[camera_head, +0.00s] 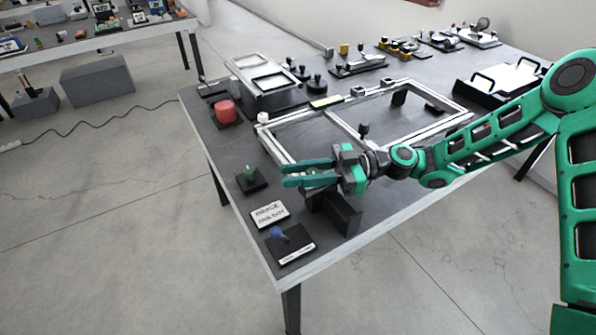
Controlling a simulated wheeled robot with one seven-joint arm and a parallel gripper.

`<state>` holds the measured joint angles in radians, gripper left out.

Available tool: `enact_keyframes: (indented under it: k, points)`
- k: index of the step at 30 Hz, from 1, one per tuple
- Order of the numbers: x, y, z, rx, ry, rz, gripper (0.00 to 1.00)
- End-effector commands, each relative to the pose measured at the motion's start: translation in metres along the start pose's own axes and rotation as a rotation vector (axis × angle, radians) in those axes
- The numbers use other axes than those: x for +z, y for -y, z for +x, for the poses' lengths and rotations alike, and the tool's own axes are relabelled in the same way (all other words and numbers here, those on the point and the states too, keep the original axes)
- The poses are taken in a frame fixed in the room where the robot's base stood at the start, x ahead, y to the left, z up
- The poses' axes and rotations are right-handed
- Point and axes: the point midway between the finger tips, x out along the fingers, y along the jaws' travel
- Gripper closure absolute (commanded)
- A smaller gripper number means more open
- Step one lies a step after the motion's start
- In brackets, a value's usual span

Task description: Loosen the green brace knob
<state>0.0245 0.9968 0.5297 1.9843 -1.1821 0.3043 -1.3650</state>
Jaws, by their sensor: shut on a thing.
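My gripper (284,175) reaches in from the right over the front part of the grey table. Its two long green fingers point left and are shut on a small lighter-green piece, which looks like the green brace knob (313,171). The fingers hide most of it, so its turn cannot be told. A black angled bracket (343,212) stands just below and behind the fingers. Another small green knob (250,172) stands upright on a black square base, left of the fingertips and apart from them.
A white lettered card (269,214) and a blue knob (277,233) on a black plate lie near the front left edge. A silver frame (413,133) lies behind my gripper. A red block (225,111) sits at the left. Black handled trays (482,92) stand at the right.

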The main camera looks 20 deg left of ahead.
Motion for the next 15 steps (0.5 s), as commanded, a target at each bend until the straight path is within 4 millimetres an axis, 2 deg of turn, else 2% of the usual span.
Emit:
enact_keyframes:
  k: [10,11,12,15]
  points:
    - [-0.0012,-0.0031,-0.0008,-0.001,0.000,-0.005,0.98]
    - [-0.0012,-0.0031,-0.0008,-0.001,0.000,-0.005,0.69]
    - [-0.0011,-0.0029,-0.0007,-0.001,0.000,-0.005,0.59]
    - [-0.0009,-0.0021,-0.0005,-0.003,0.000,-0.004,0.57]
